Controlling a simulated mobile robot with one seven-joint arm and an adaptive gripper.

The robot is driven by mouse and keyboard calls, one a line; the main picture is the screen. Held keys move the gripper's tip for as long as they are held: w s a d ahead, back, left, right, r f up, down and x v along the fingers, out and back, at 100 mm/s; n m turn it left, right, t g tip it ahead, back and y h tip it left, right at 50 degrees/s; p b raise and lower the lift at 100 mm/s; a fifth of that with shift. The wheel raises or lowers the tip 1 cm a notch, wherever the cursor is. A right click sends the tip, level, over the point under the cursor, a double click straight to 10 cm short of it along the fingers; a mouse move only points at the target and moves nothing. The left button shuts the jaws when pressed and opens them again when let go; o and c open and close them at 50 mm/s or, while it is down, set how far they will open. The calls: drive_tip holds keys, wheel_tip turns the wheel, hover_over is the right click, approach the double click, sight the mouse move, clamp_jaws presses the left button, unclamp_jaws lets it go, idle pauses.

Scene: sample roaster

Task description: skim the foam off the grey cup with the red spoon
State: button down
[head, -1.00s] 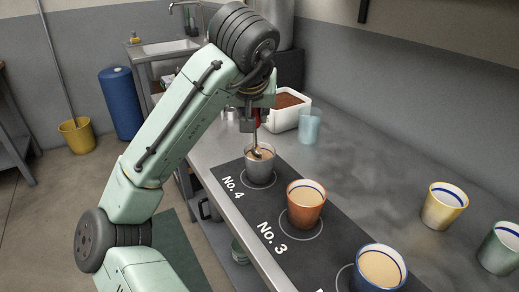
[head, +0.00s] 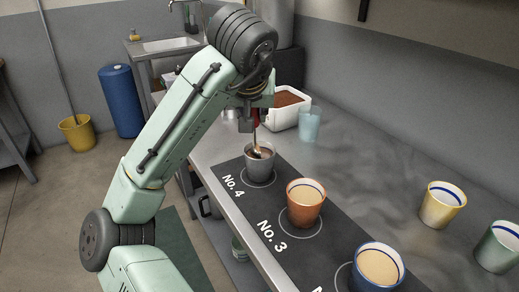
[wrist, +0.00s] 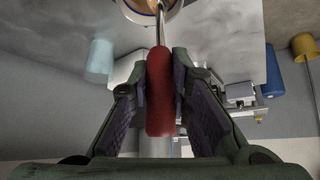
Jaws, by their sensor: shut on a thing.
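The grey cup (head: 259,168) stands upright on the No. 4 ring of the dark mat. My gripper (head: 255,118) is above it, shut on the red handle of the spoon (wrist: 160,95). The spoon points down, and its metal bowl (head: 257,152) is inside the cup's mouth. I cannot tell whether the bowl is under the surface. Part of the cup's rim (wrist: 176,8) shows at the top of the wrist view. How much foam lies in the cup is too small to tell.
An orange cup (head: 304,212) stands on the No. 3 ring, with a blue cup (head: 372,284) nearer. A white bin of brown stuff (head: 285,119) and a pale blue tumbler (head: 309,128) stand behind the grey cup. A yellow cup (head: 440,214) and a green cup (head: 496,253) are at right.

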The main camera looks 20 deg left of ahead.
drive_tip(key=shift+w+d+r+p, duration=0.2)
drive_tip(key=shift+r+p, duration=0.45)
drive_tip(key=shift+p, duration=0.25)
drive_tip(key=shift+w+d+r+p, duration=0.1)
drive_tip(key=shift+w+r+p, duration=0.1)
drive_tip(key=shift+r+p, duration=0.6)
drive_tip(key=shift+w+d+r+p, duration=0.2)
drive_tip(key=shift+r+p, duration=0.35)
drive_tip(key=shift+p, duration=0.4)
